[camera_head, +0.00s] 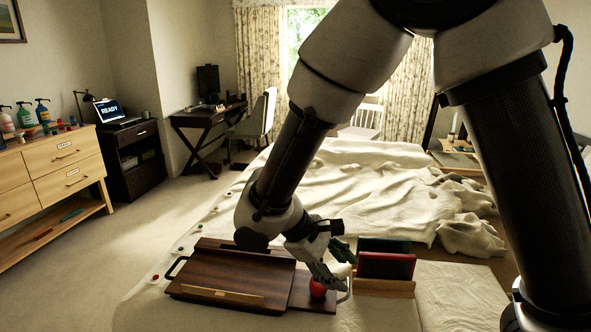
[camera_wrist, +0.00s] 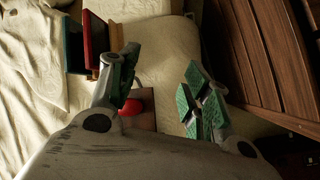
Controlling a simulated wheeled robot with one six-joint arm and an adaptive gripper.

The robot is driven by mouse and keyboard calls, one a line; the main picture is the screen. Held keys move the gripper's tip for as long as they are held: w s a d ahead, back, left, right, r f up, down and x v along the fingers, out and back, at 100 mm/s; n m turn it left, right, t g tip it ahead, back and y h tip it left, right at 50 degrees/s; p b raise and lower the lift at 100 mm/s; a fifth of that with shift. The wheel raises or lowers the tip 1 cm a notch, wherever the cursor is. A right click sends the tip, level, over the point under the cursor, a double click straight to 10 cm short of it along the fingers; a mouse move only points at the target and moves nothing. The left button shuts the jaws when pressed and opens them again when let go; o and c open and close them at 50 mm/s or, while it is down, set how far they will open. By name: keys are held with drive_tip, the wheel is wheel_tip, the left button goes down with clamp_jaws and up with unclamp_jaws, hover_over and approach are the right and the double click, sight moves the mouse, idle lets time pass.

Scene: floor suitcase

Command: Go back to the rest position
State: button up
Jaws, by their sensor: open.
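My gripper (camera_head: 332,265) is open at the end of my arm, low over the bed. It also shows in the wrist view (camera_wrist: 162,100), its green-padded fingers apart with nothing held between them. A red round object (camera_head: 318,289) sits on the right end of a dark wooden board, just below the fingers. In the wrist view the red object (camera_wrist: 131,107) shows beside the left finger and is partly hidden by it. I cannot tell whether the finger touches it.
The dark wooden lap desk (camera_head: 232,272) lies left of my gripper. A wooden holder (camera_head: 384,287) with a red book (camera_head: 386,265) and a green book (camera_head: 384,244) stands close on the right. A rumpled blanket (camera_head: 365,185) lies behind. A drawer cabinet (camera_head: 55,172) stands far left, with open floor between.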

drive_tip(key=s+d+r+m+t+y, duration=0.1)
drive_tip(key=s+d+r+m+y, duration=0.1)
drive_tip(key=d+r, duration=0.4)
drive_tip(key=s+d+r+m+t+y, duration=0.1)
drive_tip(key=s+d+r+m, duration=0.3)
drive_tip(key=d, duration=0.8)
drive_tip(key=s+d+r+m+t+y, duration=0.1)
drive_tip(key=s+d+r+m+y, duration=0.2)
drive_tip(key=d+r, duration=0.6)
drive_tip(key=shift+s+d+m+y, duration=0.25)
drive_tip(key=shift+s+m+y, duration=0.25)
drive_tip(key=shift+m, duration=0.5)
